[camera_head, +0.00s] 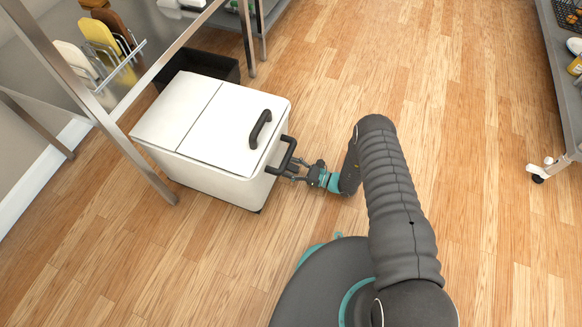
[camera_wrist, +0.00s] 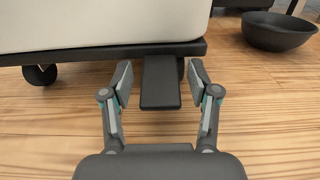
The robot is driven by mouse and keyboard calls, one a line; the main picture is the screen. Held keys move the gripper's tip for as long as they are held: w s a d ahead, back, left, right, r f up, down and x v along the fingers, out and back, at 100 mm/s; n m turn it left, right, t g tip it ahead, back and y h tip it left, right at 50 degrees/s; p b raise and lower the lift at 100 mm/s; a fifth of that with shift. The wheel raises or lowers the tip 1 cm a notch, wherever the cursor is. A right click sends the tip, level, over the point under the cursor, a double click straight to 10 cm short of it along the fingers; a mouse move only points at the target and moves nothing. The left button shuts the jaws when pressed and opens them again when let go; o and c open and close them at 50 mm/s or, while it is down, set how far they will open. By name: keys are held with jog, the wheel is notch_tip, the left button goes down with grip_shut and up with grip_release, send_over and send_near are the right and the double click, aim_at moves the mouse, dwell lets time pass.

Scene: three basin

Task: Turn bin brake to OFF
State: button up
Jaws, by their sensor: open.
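The white bin (camera_head: 205,125) stands on the floor with a two-part lid and dark handles. In the wrist view its white wall (camera_wrist: 100,20) sits on a dark base (camera_wrist: 100,53). A flat dark pedal (camera_wrist: 161,85), which looks like the brake, juts from the base toward me. Its setting cannot be told. My gripper (camera_wrist: 160,83) is open, its fingers on either side of the pedal, with a visible gap at the left finger; contact on the right cannot be told. In the head view my gripper (camera_head: 291,171) is low beside the bin's right end, under the side handle (camera_head: 283,155), and the pedal is hidden.
A caster wheel (camera_wrist: 40,75) shows under the bin's left side in the wrist view. A black bowl (camera_wrist: 278,32) lies on the floor at right. A metal table (camera_head: 60,75) stands left of the bin, and a cart (camera_head: 562,80) far right. Wooden floor between is clear.

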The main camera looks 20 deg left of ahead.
jog(key=shift+c, duration=0.2)
grip_shut()
jog(key=shift+r, duration=0.1)
jog(key=shift+d+r+h+p, duration=0.1)
jog(key=shift+r+h+p, duration=0.3)
jog(key=shift+h+p, duration=0.6)
jog(key=shift+r+h+p, duration=0.25)
jog(key=shift+h+p, duration=0.1)
jog(key=shift+h, duration=1.35)
